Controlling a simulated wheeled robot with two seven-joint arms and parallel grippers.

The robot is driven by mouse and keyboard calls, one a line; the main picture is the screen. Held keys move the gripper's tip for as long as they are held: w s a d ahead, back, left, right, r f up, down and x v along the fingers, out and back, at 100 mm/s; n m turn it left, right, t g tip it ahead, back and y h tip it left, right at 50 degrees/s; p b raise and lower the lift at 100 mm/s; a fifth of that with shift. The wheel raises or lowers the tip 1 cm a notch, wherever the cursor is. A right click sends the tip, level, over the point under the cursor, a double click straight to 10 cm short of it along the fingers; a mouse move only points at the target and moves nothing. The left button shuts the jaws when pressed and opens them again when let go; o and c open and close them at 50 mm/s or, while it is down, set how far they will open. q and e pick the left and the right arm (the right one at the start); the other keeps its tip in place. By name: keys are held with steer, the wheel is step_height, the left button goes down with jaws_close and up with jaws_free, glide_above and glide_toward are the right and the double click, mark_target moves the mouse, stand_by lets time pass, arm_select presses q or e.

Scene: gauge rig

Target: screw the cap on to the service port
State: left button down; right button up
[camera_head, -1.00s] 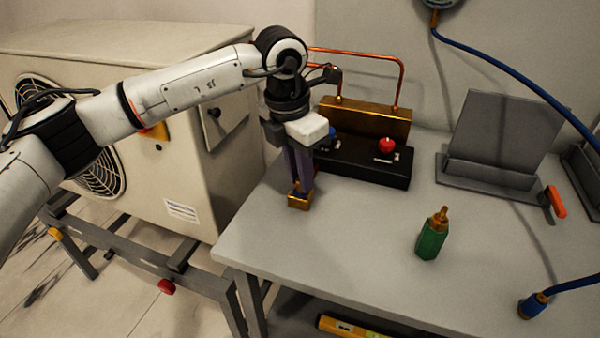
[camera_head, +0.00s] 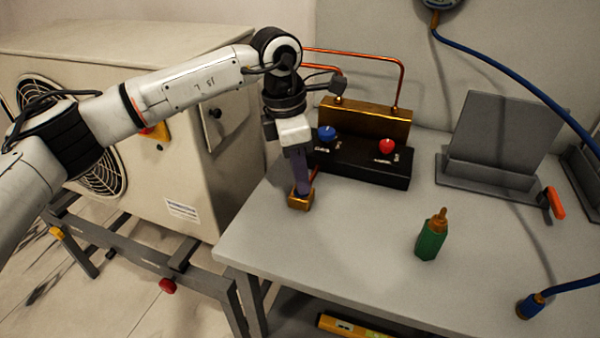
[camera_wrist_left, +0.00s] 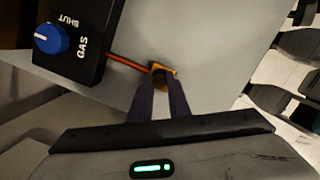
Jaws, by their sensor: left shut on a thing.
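The service port (camera_head: 299,203) is a small brass block at the table's left edge, joined by a thin copper pipe to the black valve base. It also shows in the left wrist view (camera_wrist_left: 164,71), just past my fingertips. My left gripper (camera_head: 301,190) points down with its fingertips at the top of the port. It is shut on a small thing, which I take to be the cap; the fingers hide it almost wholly. I cannot tell how the cap sits on the port. My right gripper is not in view.
The black valve base (camera_head: 362,165) with blue knob (camera_head: 327,133) and red knob (camera_head: 387,146) stands close behind. A green bottle (camera_head: 431,242), a grey stand (camera_head: 495,150) and a blue hose end (camera_head: 532,305) are to the right. The table between port and bottle is clear.

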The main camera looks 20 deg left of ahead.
arm_select(q)
steer(key=shift+s+d+f, duration=0.1)
steer(key=shift+s+d, duration=0.05)
steer(key=shift+d, duration=0.3)
steer(key=shift+m+g, duration=0.3)
steer(key=shift+m, duration=1)
steer(key=c, duration=1.8)
jaws_free()
steer(key=shift+a, duration=0.1)
steer(key=o, duration=0.5)
steer(key=shift+a, duration=0.1)
